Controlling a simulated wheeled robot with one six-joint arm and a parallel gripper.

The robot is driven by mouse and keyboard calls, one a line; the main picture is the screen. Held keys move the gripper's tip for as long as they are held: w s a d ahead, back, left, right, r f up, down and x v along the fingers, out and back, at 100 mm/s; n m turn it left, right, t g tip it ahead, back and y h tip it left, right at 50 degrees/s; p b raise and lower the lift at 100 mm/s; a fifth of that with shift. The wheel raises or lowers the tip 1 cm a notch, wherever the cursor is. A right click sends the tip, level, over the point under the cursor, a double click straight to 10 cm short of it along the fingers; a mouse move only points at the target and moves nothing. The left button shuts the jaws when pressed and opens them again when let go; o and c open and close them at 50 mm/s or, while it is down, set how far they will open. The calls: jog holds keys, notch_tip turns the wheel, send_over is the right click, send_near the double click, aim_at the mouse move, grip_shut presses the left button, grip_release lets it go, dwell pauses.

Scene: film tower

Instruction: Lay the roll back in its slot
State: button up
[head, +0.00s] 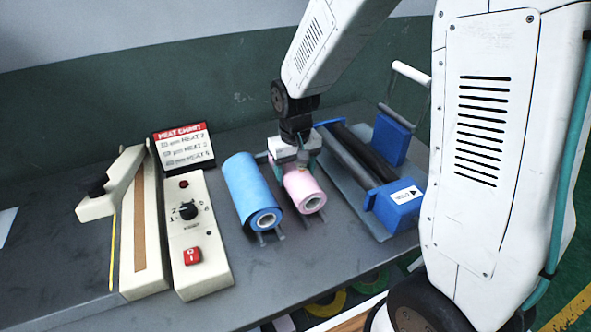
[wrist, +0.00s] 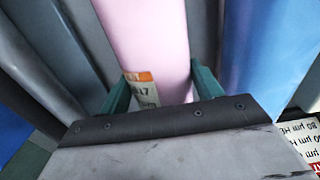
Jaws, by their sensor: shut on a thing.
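A pink roll (head: 304,190) lies on the bench just right of the blue roll, with its near end and white core showing. Its near end is over a small metal cradle. My gripper (head: 296,165) reaches down from above onto the pink roll's far part. In the wrist view the pink roll (wrist: 150,40) runs between the two green fingers of my gripper (wrist: 160,92), which are shut on it. A label (wrist: 141,88) with an orange band shows on the roll there. Whether the roll rests fully in its cradle is hidden.
A blue roll (head: 250,188) lies in its own cradle close on the left. A dark roller unit with blue end blocks (head: 398,205) stands on the right. A cream sealer (head: 190,235) with knob and red switch, and a heat chart (head: 184,148), stand left.

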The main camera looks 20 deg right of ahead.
jog(key=shift+f, duration=0.15)
jog(key=o, duration=1.7)
jog(key=shift+c, duration=0.2)
notch_tip(320, 180, up, 8)
jog(key=shift+f, duration=0.1)
